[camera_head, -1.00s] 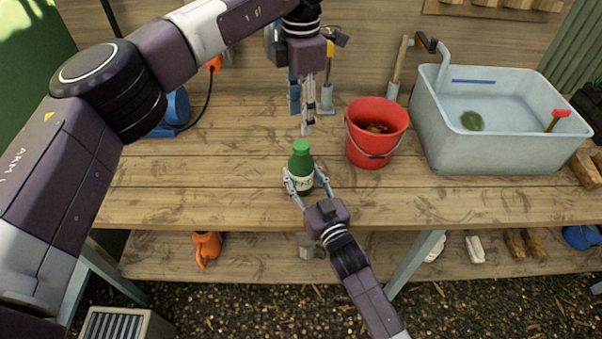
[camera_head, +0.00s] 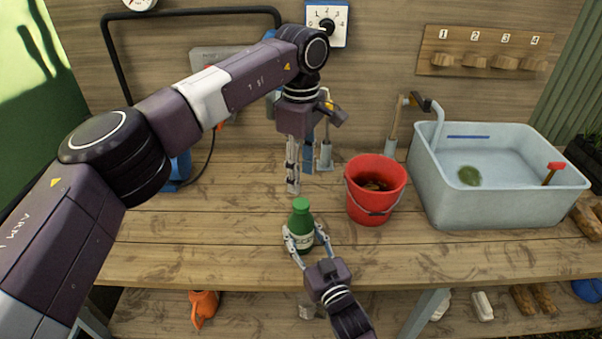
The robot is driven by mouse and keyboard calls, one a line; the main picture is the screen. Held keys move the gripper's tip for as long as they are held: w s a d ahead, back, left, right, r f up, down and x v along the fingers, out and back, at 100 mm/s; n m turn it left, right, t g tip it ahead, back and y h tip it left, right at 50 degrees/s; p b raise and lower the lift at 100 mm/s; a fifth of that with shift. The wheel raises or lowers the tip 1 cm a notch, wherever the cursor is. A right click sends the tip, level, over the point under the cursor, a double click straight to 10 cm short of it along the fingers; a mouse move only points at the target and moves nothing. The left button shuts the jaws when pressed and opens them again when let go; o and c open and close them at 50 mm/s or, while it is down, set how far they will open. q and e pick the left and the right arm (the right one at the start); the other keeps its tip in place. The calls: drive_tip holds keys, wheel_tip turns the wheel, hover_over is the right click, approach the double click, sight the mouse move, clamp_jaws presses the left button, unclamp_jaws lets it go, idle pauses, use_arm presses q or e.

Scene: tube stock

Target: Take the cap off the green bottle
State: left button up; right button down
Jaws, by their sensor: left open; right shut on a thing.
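The green bottle (camera_head: 301,229) stands upright on the wooden workbench, with a pale label on its front. Its green cap (camera_head: 300,204) is on top. My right gripper (camera_head: 303,240) is shut on the bottle, its fingers on both sides of the body near the label. My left gripper (camera_head: 293,188) is open and points down, just above and behind the cap in the picture. It is apart from the cap, with nothing seen between its fingers.
A red bucket (camera_head: 358,205) stands right of the bottle. A pale sink (camera_head: 440,205) with a tap is farther right. Tools stand behind my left gripper. The bench (camera_head: 210,235) left of the bottle is clear.

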sight(301, 203)
use_arm(q)
drive_tip(key=m, duration=0.9)
drive_tip(key=shift+m, duration=0.3)
drive_tip(key=m, duration=0.3)
drive_tip(key=shift+m, duration=0.3)
drive_tip(key=m, duration=0.4)
drive_tip(key=shift+f, duration=0.6)
wheel_tip(301, 203, down, 7)
drive_tip(key=shift+r, duration=0.1)
